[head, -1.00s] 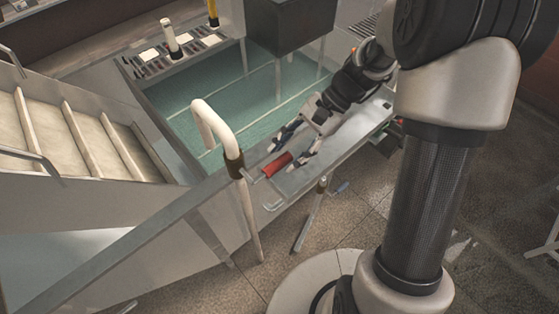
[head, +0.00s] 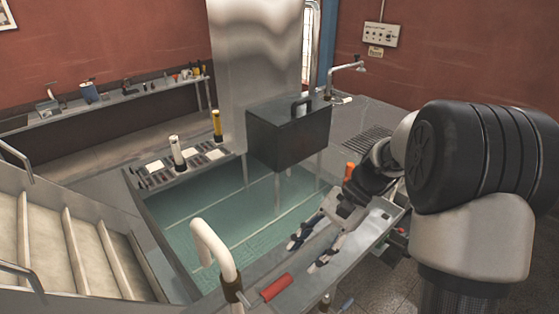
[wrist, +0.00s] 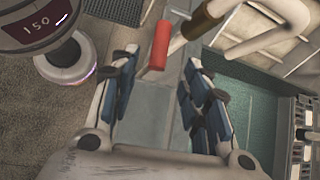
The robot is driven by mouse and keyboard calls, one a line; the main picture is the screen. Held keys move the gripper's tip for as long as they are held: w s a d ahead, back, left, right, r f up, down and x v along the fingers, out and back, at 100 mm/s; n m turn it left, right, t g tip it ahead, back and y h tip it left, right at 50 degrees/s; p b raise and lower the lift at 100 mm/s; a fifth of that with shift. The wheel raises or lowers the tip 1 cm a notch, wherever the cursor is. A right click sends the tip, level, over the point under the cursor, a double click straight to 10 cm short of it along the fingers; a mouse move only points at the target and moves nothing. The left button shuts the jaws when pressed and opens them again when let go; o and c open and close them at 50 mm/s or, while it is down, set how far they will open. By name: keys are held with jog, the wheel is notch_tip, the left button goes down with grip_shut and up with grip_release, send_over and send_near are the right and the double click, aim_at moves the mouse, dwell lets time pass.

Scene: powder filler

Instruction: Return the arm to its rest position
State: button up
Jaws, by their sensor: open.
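My gripper (head: 308,252) is open and empty above the metal ledge at the near side of the green-floored pit. In the wrist view my gripper (wrist: 158,88) shows its two blue-padded fingers spread apart. A red cylinder (head: 276,287) lies on the ledge beyond the fingertips, apart from them. It also shows in the wrist view (wrist: 160,45), just past the gap between the fingers. My arm comes in from the right in the head view.
A white bent handrail (head: 212,243) stands left of the red cylinder. A dark box with a handle (head: 290,135) stands over the pit (head: 205,240). Light steps (head: 75,245) are at the left. A workbench (head: 110,105) runs along the back wall.

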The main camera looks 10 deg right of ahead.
jog(key=s+d+r+n+t+h+b, duration=0.1)
jog(key=s+n+t+h, duration=0.3)
jog(key=s, duration=0.4)
jog(key=s+d+r+n+t+h+b, duration=0.1)
jog(key=s+n+t+h+b, duration=0.3)
jog(key=s, duration=0.5)
jog(key=shift+s+r+n+b, duration=0.3)
jog(key=shift+r+n, duration=0.55)
jog(key=shift+n, duration=0.35)
jog(key=shift+w, duration=0.1)
